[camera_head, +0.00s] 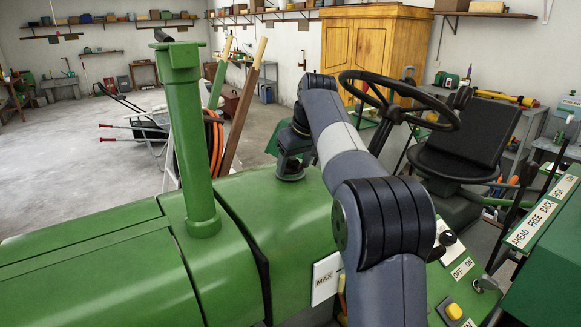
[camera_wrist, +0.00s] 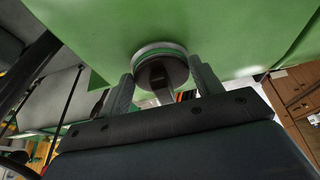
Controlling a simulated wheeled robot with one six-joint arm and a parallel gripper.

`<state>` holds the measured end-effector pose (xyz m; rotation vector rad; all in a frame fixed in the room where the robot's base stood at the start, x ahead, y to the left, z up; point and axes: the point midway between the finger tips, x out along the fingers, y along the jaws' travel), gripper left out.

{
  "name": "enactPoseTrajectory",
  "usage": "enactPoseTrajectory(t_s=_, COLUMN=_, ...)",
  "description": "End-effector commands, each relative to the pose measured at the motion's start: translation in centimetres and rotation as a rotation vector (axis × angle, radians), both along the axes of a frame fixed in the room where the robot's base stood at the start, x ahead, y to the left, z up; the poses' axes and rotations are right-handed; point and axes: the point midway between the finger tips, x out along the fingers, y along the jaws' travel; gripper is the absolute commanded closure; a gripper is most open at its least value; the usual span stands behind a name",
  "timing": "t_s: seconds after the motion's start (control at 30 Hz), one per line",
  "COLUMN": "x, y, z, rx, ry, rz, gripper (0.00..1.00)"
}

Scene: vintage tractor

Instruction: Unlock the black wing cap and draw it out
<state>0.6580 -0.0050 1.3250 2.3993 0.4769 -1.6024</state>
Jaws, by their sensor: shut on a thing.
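The black wing cap (camera_wrist: 165,70) is a dark round disc with a raised wing across it, seated at a pale ringed neck (camera_wrist: 158,48) on the green hood. My gripper (camera_wrist: 163,90) reaches it with one finger on each side in the wrist view, shut on the cap; the exact contact is hard to make out. In the head view my gripper (camera_head: 292,155) points down onto the hood (camera_head: 262,215), left of the steering wheel. There the cap is mostly hidden under the gripper, with only a dark round base showing.
A tall green exhaust stack (camera_head: 190,140) stands on the hood to the left. The steering wheel (camera_head: 400,100) and black seat (camera_head: 465,135) are to the right of my arm. A labelled green panel (camera_head: 535,225) is at far right. Open floor lies at left.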

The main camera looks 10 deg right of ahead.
Motion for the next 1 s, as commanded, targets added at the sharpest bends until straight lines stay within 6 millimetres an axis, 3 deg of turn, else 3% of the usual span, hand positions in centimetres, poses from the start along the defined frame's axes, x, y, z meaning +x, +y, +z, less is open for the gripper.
enactPoseTrajectory(t_s=0.3, x=-0.01, y=0.01, z=-0.06, rx=0.0, ry=0.002, rz=0.0, gripper=0.83)
enactPoseTrajectory(t_s=0.53, x=-0.12, y=0.29, z=0.14, rx=-0.001, ry=0.003, rz=-0.09, gripper=0.85)
enactPoseTrajectory(t_s=0.6, x=-0.09, y=0.3, z=0.07, rx=-0.001, ry=0.003, rz=-0.128, gripper=0.98)
enactPoseTrajectory(t_s=1.0, x=-0.08, y=0.38, z=0.11, rx=-0.002, ry=0.0, rz=-0.186, gripper=1.0)
